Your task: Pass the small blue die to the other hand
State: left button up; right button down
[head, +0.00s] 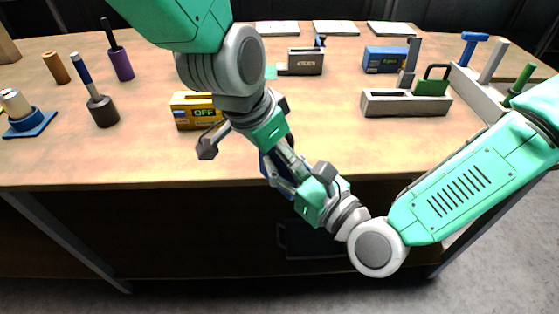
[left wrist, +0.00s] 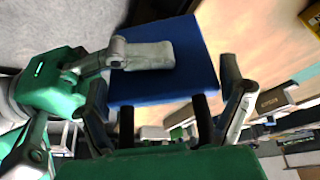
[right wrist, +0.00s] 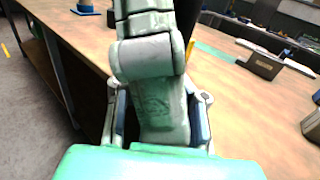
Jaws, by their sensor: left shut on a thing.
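The small blue die (head: 272,172) is a dark blue block, mostly hidden between my two grippers in front of the table edge in the head view. In the left wrist view the die (left wrist: 190,65) shows as a broad flat blue face. My left gripper (head: 284,160) reaches down from the upper left and is shut on the die. My right gripper (head: 303,178) comes from the lower right, its fingers apart around the die area. One of its fingers crosses the die's face in the left wrist view. In the right wrist view, a grey link fills the space between its fingers.
Grey holders (head: 405,103), a blue box (head: 385,58) and handled tools (head: 102,108) stand further back. The front table edge runs just behind my grippers.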

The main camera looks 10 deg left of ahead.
pick_arm(q)
jog(key=o, duration=1.3)
jog(key=shift+w, duration=0.1)
jog(key=shift+o, duration=0.2)
jog(key=shift+r, duration=0.1)
jog(key=v, duration=1.1)
jog(key=s+a+f+n+g, duration=0.1)
jog(key=a+f, duration=0.2)
jog(key=f, duration=0.4)
jog(key=a+f+n+y, duration=0.1)
jog(key=a+f+n, duration=0.15)
jog(key=f, duration=0.45)
jog(key=s+a+f+g, duration=0.1)
jog(key=a+f, duration=0.3)
jog(key=f, duration=0.2)
jog(key=s+a+f+n+y, duration=0.1)
jog(key=s+a+f, duration=0.3)
jog(key=s+f, duration=0.4)
jog(key=s+a+f+n, duration=0.2)
jog(key=s+a+f, duration=0.2)
jog(key=s+f, duration=0.5)
jog(key=shift+a+f+n+g+y, duration=0.2)
jog(key=shift+f+n+g+y, duration=0.2)
jog(key=shift+f, duration=0.35)
